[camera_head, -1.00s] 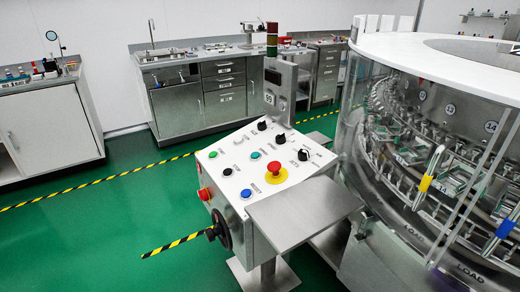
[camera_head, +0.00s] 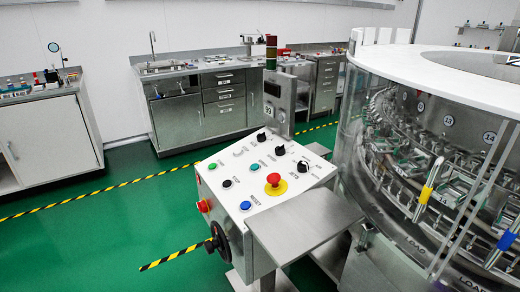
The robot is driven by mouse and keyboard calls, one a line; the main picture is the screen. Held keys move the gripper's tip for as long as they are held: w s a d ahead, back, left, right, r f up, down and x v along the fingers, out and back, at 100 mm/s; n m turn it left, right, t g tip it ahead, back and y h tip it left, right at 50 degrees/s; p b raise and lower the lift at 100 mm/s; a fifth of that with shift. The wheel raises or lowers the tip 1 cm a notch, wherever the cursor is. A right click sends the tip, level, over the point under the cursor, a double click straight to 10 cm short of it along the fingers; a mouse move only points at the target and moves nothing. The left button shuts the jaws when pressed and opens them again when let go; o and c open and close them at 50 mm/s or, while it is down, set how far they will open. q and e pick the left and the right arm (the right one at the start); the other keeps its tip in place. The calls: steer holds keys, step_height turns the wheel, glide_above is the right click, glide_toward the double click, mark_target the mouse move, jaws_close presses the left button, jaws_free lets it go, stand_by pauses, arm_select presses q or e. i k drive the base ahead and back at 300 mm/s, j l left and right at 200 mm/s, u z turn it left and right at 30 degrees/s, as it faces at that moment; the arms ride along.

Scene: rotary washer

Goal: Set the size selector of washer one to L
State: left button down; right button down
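A white slanted control panel (camera_head: 240,178) stands in the middle, attached beside a large round glass-walled washer (camera_head: 430,130). The panel carries three black selector knobs: an upper one (camera_head: 261,136), a middle one (camera_head: 280,150) and a lower right one (camera_head: 302,166). Their labels and pointer positions are too small to read, so I cannot tell which is the size selector or where it points. The panel also has a red emergency stop (camera_head: 273,180) on a yellow disc and several coloured buttons. Neither of my grippers is in view.
A bare metal shelf (camera_head: 305,226) juts from the panel's front right. A black handwheel (camera_head: 218,243) sits on its lower left side. A signal post (camera_head: 271,52) rises behind it. Steel cabinets (camera_head: 195,105) line the back wall. The green floor (camera_head: 120,225) at left is open, with striped tape.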

mark_target(261, 138)
steer(key=i+j+z, duration=0.1)
steer(key=j, duration=0.2)
steer(key=i+j+z, duration=0.1)
steer(key=i+j, duration=0.15)
steer(key=i+j+z, duration=0.1)
steer(key=j, duration=0.35)
steer(key=i+j+z, duration=0.15)
steer(key=j, duration=0.2)
steer(key=i+j+z, duration=0.1)
steer(key=j, duration=0.25)
steer(key=i+j+z, duration=0.1)
steer(key=j, duration=0.3)
steer(key=i, duration=0.05)
